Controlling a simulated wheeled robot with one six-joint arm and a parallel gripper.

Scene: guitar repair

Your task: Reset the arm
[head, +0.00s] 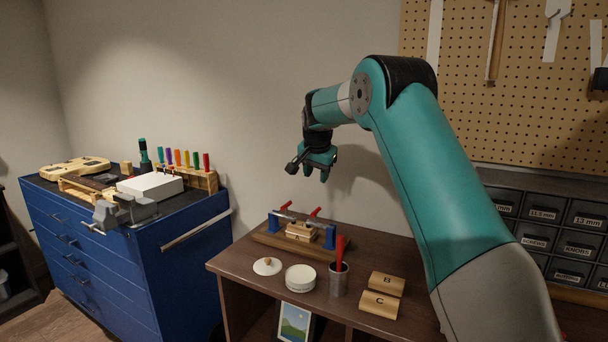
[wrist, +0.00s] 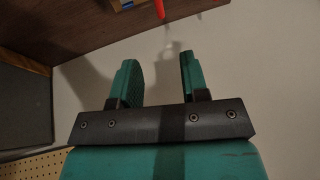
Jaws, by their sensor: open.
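My gripper (head: 318,172) hangs in the air above the back of the brown wooden cabinet in the head view, with its fingers pointing down. In the wrist view its two teal fingers (wrist: 159,80) stand apart with nothing between them. My arm reaches in from the right, bent at a high elbow. Below the gripper, clear of it, a wooden fixture (head: 300,233) with blue supports and red handles sits on the cabinet top.
The brown cabinet (head: 240,262) also holds a white round container (head: 300,278), its lid (head: 267,266), a metal cup (head: 339,283) with a red tool, and blocks marked B (head: 387,283) and C (head: 379,304). A blue tool chest (head: 180,255) stands left. A pegboard (head: 530,110) hangs right.

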